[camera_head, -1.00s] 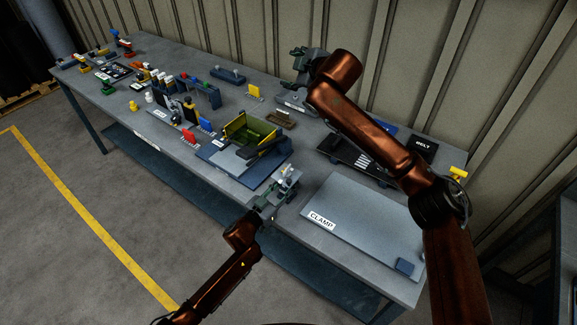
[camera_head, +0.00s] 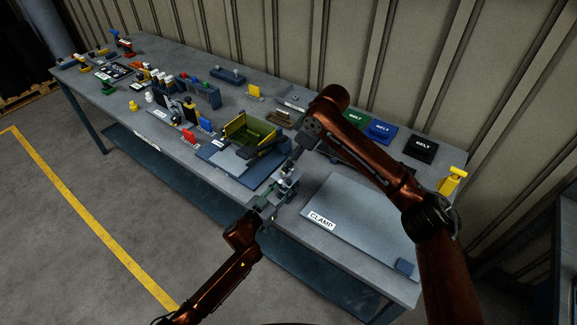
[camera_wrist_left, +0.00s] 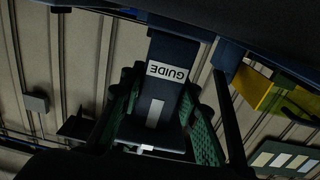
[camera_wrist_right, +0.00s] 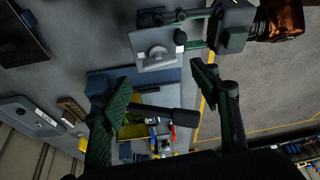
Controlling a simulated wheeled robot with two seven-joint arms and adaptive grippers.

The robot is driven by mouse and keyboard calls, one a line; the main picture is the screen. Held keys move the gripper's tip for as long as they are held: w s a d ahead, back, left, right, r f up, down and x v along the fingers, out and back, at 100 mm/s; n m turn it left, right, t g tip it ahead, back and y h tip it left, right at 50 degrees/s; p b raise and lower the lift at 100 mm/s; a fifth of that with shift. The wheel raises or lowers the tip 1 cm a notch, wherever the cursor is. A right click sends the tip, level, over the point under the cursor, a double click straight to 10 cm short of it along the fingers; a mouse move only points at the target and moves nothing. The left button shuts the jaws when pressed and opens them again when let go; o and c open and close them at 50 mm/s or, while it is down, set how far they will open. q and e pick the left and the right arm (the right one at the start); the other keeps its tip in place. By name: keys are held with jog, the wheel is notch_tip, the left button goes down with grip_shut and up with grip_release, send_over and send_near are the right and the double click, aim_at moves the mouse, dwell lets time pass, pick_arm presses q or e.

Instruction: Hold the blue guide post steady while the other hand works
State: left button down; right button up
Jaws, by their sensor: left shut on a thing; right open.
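The blue guide post (camera_wrist_left: 160,85), dark blue with an upside-down GUIDE label, stands between the green-padded fingers of my left gripper in the left wrist view. My left gripper (camera_head: 272,200) is shut on it at the front edge of the bench. My right gripper (camera_wrist_right: 160,88) is open and empty, close to that block. In the head view, the right gripper (camera_head: 291,166) is just above and behind the left one, and the post is mostly hidden.
A yellow-green open box (camera_head: 237,126) on a blue base, with a dark bar across it, is left of the grippers. A flat grey CLAMP panel (camera_head: 365,225) lies to the right. BELT packs (camera_head: 421,148) lie at the back right. Several small parts crowd the left bench.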

aim_at(289, 173)
jog(key=shift+x, duration=2.7)
jog(key=shift+c, duration=0.4)
jog(key=c, duration=1.1)
